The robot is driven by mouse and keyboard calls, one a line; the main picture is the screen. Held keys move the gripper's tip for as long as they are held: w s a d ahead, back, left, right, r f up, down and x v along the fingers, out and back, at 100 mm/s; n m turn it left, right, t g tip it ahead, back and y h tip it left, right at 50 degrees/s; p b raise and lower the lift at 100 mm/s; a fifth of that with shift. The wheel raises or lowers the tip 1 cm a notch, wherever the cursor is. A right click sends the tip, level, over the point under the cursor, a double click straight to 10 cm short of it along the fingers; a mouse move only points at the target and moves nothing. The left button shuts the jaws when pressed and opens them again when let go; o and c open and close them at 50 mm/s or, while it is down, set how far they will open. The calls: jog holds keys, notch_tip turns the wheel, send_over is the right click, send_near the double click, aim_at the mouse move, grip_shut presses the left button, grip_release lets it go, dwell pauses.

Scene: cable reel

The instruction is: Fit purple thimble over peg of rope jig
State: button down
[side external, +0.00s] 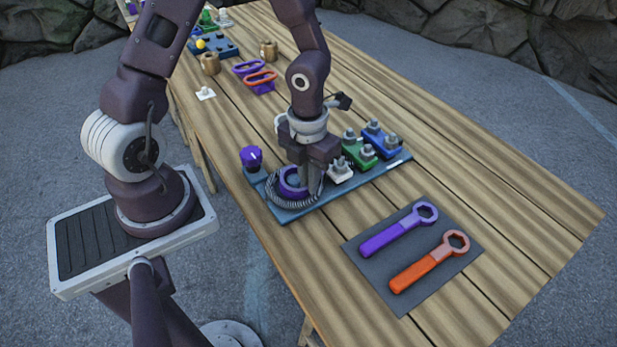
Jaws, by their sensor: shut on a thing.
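My gripper (310,188) points down over the left part of a blue board (352,186). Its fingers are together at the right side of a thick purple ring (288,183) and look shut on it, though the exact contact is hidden. A dark grey ribbed cable or rope (283,203) curves around the ring's front. Farther back lie a purple loop (248,67) and an orange loop (262,77), thimble-like in shape, with a purple block (264,88) under the orange one. I cannot tell for certain which purple part is the thimble. No jig peg is clearly visible.
A purple knob (251,157) stands at the board's left end. White (340,169), green (361,154) and blue (382,139) blocks with grey bolts stand close right of my gripper. Purple (399,230) and orange (430,262) wrenches lie on a dark mat (375,284). The right table end is clear.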

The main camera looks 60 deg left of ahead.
jog(key=shift+s+a+f, duration=0.3)
jog(key=shift+s+f, duration=0.1)
jog(key=shift+f, duration=0.3)
jog(key=c, duration=1.5)
grip_release()
jog(key=shift+o, duration=0.2)
jog(key=r, duration=0.8)
jog(key=shift+w+d+r, duration=0.15)
jog(key=shift+w+d, duration=0.05)
jog(key=shift+d, duration=0.05)
jog(key=s+r+n+t, duration=0.1)
jog(key=s+r+n, duration=0.3)
jog(key=n, duration=0.6)
jog(key=s+d+r+n+t, duration=0.1)
jog(key=s+r+n+t, duration=0.1)
jog(key=s+r+n, duration=0.2)
jog(key=s+r+n+t, duration=0.2)
jog(key=r+n, duration=0.7)
jog(key=n, duration=0.9)
jog(key=shift+s+d+r, duration=0.3)
jog(key=shift+s+d, duration=0.05)
jog(key=shift+s, duration=0.8)
